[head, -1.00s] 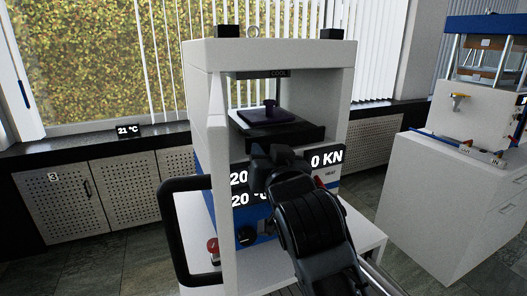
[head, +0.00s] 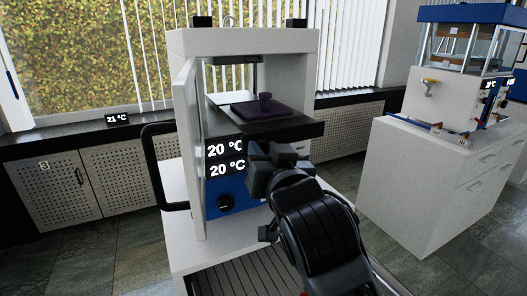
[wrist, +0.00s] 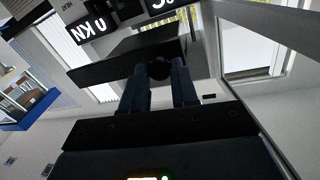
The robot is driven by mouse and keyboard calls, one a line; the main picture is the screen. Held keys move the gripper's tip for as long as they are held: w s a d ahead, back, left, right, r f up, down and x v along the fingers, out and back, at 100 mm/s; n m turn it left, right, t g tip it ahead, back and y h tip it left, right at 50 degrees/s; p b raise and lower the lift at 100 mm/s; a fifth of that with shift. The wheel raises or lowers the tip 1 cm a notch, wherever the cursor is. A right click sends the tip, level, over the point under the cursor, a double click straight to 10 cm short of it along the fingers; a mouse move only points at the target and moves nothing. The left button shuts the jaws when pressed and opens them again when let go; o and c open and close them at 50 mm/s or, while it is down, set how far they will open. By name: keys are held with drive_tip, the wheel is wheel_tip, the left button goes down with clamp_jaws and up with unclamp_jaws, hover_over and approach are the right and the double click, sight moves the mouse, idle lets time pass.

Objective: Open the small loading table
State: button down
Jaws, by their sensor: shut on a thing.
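The small loading table (head: 300,131) is a black slab at the front of the white press (head: 186,120). In the head view it sticks out past the press's front posts. A dark purple plate (head: 238,111) with a small purple cup-like piece (head: 265,103) rests on top. My gripper (head: 262,160) is at the table's front edge. In the wrist view my gripper (wrist: 158,75) is shut on a dark round knob (wrist: 158,68) on the front of the black slab (wrist: 125,60). My gripper and arm hide part of the press front in the head view.
The press's door frame with a black handle (head: 150,165) stands swung open at left. A white cabinet with a blue-topped press (head: 465,60) stands at right, with open floor between.

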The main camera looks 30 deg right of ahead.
drive_tip(key=shift+s, duration=0.1)
drive_tip(key=c, duration=0.9)
unclamp_jaws()
drive_tip(key=shift+o, duration=0.2)
drive_tip(key=shift+s, duration=0.15)
drive_tip(key=s+a+b, duration=0.1)
drive_tip(key=s, duration=0.6)
drive_tip(key=shift+s, duration=0.25)
drive_tip(key=shift+a, duration=0.1)
